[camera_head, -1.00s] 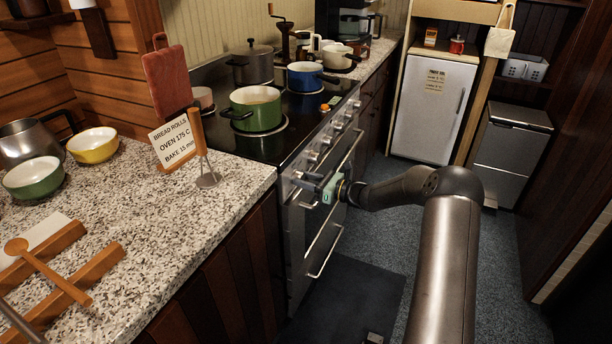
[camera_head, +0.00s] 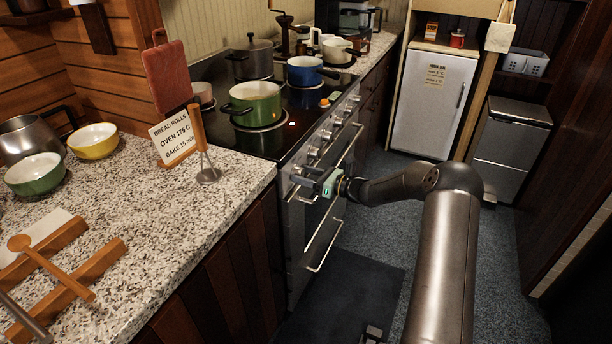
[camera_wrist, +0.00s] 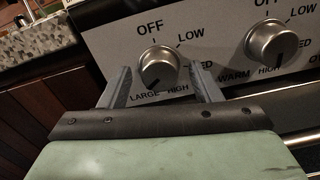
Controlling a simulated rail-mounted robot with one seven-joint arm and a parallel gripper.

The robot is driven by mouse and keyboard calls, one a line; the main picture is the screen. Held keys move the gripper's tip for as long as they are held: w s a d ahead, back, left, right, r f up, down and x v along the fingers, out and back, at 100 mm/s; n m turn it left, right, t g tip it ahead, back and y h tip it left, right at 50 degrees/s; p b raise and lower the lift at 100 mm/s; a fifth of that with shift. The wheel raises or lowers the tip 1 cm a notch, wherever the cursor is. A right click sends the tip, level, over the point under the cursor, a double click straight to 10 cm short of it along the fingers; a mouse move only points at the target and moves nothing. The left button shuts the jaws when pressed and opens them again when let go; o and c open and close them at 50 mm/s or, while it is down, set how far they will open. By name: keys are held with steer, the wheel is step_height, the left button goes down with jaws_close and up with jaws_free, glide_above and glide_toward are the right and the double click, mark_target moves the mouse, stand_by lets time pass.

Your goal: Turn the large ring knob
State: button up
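The large ring knob (camera_wrist: 158,68) is a round silver knob on the stove's front panel. It shows in the wrist view between OFF, LOW and HIGH labels, with LARGE printed at its lower left. A dark mark on its face is near the bottom. My gripper (camera_wrist: 160,76) has one finger on each side of this knob, with a visible gap to it on both sides; it looks open. In the head view my gripper (camera_head: 308,184) is at the near end of the panel and hides this knob.
A second knob (camera_wrist: 270,43) sits close to the right finger. Oven handles (camera_head: 325,246) stick out below. A green pot (camera_head: 256,104) and a blue pot (camera_head: 305,72) stand on the cooktop.

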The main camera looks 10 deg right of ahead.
steer(key=v, duration=1.7)
steer(key=shift+s+d+b, duration=0.15)
steer(key=shift+b, duration=0.25)
steer(key=shift+r, duration=0.15)
steer(key=s+a+r+n+g+h+p, duration=0.2)
steer(key=s+a+r+n+g, duration=0.1)
steer(key=s+a+n+g, duration=0.4)
steer(key=s+a+r+n+g+h+p, duration=0.15)
steer(key=s+a+r+n+g, duration=0.3)
steer(key=a, duration=0.45)
steer(key=s+r+n+h+p, duration=0.2)
steer(key=s+n+h, duration=0.3)
steer(key=s, duration=0.8)
steer(key=s+r+n+t+h+p, duration=0.1)
steer(key=s+r+n+h, duration=0.3)
steer(key=s+n, duration=0.7)
steer(key=shift+s+d+r+h+p, duration=0.3)
steer(key=shift+s+r+h+p, duration=0.1)
steer(key=shift+s+h, duration=0.5)
